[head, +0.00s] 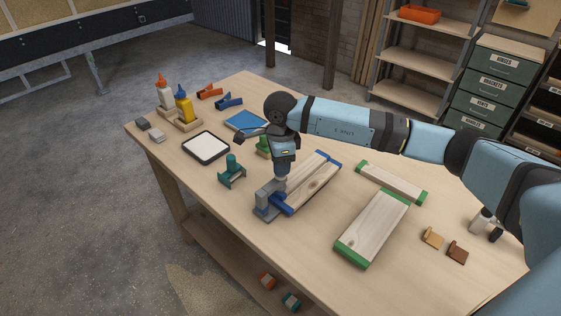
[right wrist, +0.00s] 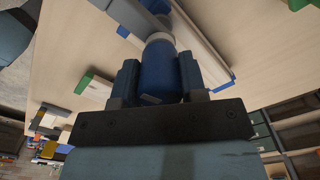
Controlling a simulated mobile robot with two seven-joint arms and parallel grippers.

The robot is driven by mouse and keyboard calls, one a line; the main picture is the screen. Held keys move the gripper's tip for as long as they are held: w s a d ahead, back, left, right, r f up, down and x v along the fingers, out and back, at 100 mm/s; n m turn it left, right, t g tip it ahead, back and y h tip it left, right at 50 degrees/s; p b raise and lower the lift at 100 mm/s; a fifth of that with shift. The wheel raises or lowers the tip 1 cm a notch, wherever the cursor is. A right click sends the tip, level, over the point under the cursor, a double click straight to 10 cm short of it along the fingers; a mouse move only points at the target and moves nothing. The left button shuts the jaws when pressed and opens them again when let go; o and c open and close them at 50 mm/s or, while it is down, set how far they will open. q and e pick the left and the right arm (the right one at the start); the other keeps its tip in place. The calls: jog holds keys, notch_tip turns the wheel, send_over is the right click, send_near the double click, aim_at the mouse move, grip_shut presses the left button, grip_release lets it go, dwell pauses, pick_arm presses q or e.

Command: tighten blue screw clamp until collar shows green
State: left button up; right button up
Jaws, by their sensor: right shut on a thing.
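The blue screw clamp (head: 266,198) stands at the near end of a pale wooden board with blue ends (head: 312,178). My right gripper (head: 281,166) points down over the clamp. In the right wrist view its two fingers are shut on the clamp's blue knob (right wrist: 158,72), one on each side. A pale ring (right wrist: 160,38), possibly the collar, shows just beyond the knob; I see no green on it. The gripper hides most of the knob in the head view. My left gripper is not in view.
A board with green ends (head: 372,226) lies right of the clamp, with a narrower one (head: 391,182) behind. A teal clamp (head: 232,172) and a black-rimmed tray (head: 206,147) are to the left. Glue bottles (head: 184,106) stand at the back left. The table's front edge is close to the clamp.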

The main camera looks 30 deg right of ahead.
jog(key=shift+m, duration=0.3)
jog(key=m+b, duration=0.2)
jog(key=shift+f+m, duration=0.1)
jog(key=shift+m, duration=0.2)
jog(key=m+b, duration=0.1)
jog(key=m, duration=0.2)
jog(key=shift+m, duration=0.3)
jog(key=m+b, duration=0.1)
jog(key=m, duration=0.1)
jog(key=shift+m, duration=0.3)
jog(key=m, duration=0.2)
jog(key=shift+m+b, duration=0.3)
jog(key=shift+b, duration=0.05)
jog(key=shift+m, duration=0.3)
jog(key=o, duration=0.9)
jog(key=shift+o, duration=0.2)
